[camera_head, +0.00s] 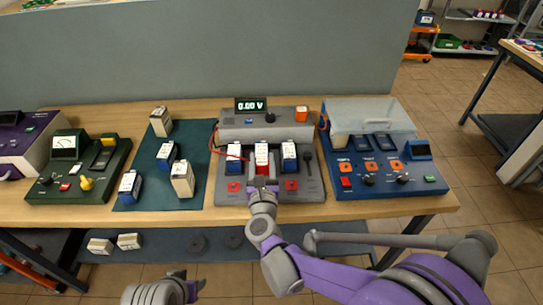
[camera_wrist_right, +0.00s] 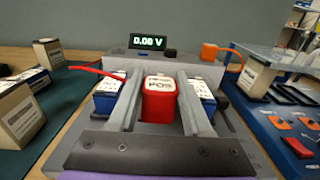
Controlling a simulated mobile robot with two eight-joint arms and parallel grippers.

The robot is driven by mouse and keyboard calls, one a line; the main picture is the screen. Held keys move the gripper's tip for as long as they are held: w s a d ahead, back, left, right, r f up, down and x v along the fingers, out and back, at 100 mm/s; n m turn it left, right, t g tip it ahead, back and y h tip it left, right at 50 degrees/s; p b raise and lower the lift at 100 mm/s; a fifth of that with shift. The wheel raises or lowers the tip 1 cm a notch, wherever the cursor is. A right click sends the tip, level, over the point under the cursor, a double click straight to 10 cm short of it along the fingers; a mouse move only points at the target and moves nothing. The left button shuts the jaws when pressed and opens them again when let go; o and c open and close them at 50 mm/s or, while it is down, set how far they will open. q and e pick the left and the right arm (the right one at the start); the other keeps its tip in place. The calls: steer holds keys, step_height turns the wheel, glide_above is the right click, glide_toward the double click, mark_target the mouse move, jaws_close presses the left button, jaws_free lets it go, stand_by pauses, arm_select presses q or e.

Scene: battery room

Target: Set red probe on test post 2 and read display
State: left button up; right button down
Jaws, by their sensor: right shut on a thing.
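The grey tester (camera_head: 228,198) stands mid-table. Its display (camera_head: 250,104) reads 0.00 V, also in the right wrist view (camera_wrist_right: 148,42). My right gripper (camera_head: 263,172) is over its front middle, shut on a red block labelled POS (camera_wrist_right: 158,98), seemingly the red probe. In the right wrist view the block is between the two fingers. Blue-and-white batteries stand on either side, left (camera_head: 234,158) and right (camera_head: 289,156). A red cable (camera_wrist_right: 95,72) comes in from the left. The post under the block is hidden. Part of my left arm shows at the bottom; its fingertips are unclear.
Left are a green mat (camera_head: 134,195) with several batteries and a green meter box (camera_head: 50,185). Right is a blue unit (camera_head: 400,183) with a clear lid (camera_head: 370,112). An orange block (camera_head: 301,113) sits on the tester. A grey panel (camera_head: 200,50) closes the back.

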steer(key=shift+s+a+f+b, duration=0.1)
steer(key=shift+f+b, duration=0.65)
steer(key=shift+f, duration=0.45)
steer(key=shift+f+b, duration=1.05)
steer(key=shift+f, duration=0.65)
steer(key=shift+f+b, duration=0.7)
steer(key=shift+b, duration=0.05)
steer(key=c, duration=0.6)
jaws_free()
